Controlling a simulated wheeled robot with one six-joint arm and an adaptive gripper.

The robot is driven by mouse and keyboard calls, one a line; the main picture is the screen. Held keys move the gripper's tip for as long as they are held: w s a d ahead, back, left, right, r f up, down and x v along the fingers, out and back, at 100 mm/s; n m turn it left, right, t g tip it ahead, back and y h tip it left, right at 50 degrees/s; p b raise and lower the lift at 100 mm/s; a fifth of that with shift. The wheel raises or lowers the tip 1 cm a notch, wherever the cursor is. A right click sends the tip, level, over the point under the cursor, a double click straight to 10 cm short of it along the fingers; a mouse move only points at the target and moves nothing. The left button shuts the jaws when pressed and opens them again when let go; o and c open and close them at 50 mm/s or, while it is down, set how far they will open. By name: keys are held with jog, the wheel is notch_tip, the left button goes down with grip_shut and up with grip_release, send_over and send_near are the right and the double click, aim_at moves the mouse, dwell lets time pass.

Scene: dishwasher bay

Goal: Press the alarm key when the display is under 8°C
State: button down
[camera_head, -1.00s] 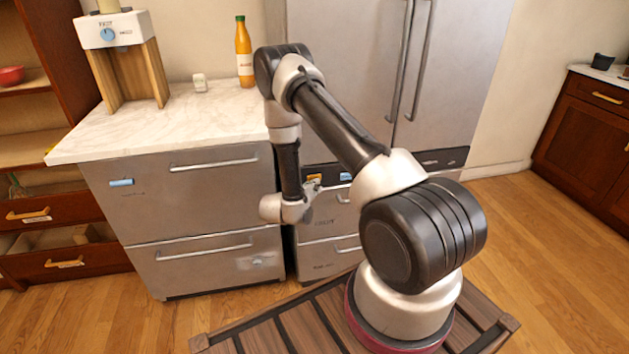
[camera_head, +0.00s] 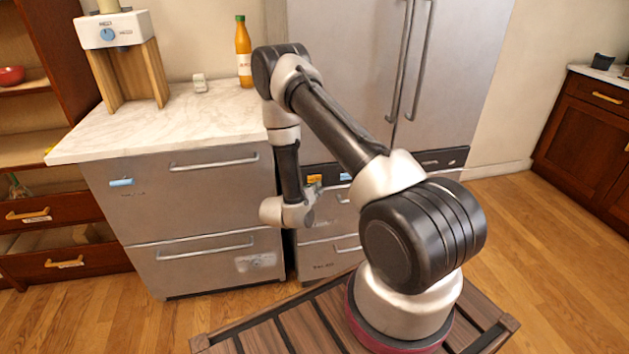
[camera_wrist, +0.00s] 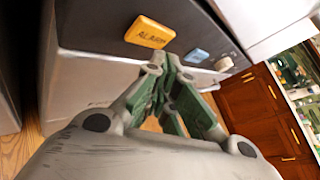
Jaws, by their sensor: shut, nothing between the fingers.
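The orange alarm key (camera_wrist: 150,32), marked ALARM, is on the dark panel in the wrist view. It also shows small in the head view (camera_head: 314,179). A small blue display (camera_wrist: 197,56) sits to its right; its reading is too small to make out, and it is partly visible in the head view (camera_head: 345,176). My gripper (camera_wrist: 170,62) is shut and empty. In the wrist view its fingertips appear just below and right of the key, between it and the display. I cannot tell whether they touch the panel. In the head view my gripper (camera_head: 310,198) is in front of the drawers, below the key.
A pale knob (camera_wrist: 223,64) is right of the display. Wooden floor is open at right.

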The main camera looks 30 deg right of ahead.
jog(key=s, duration=0.2)
jog(key=s+a, duration=0.1)
jog(key=s, duration=0.1)
jog(key=shift+s+a, duration=0.15)
jog(key=shift+s, duration=0.2)
dwell(0.6)
jog(key=s+d+m+g+h, duration=0.2)
jog(key=s+d+m+g, duration=0.25)
jog(key=s, duration=0.25)
jog(key=s+d+r+m+g+y, duration=0.1)
jog(key=s+d+r+m+g, duration=0.1)
jog(key=s+r+m+g, duration=0.3)
jog(key=s+d+r+m+g+y, duration=0.1)
jog(key=s+r+m+g, duration=0.2)
jog(key=r+m, duration=0.35)
jog(key=s+a+r+m+t+y, duration=0.3)
jog(key=s+a+r+m+y, duration=0.1)
jog(key=r, duration=0.6)
jog(key=s+a+r+m+t+y, duration=0.3)
jog(key=s+a+r+m+y, duration=0.1)
jog(key=r, duration=0.6)
jog(key=s+a+r+m+t+y, duration=0.3)
jog(key=s+a+r+m+y, duration=0.1)
jog(key=r, duration=0.5)
jog(key=shift+s+a+r+m+y, duration=0.3)
jog(key=shift+s+a+r+m, duration=0.1)
jog(key=shift+s+a+m, duration=0.45)
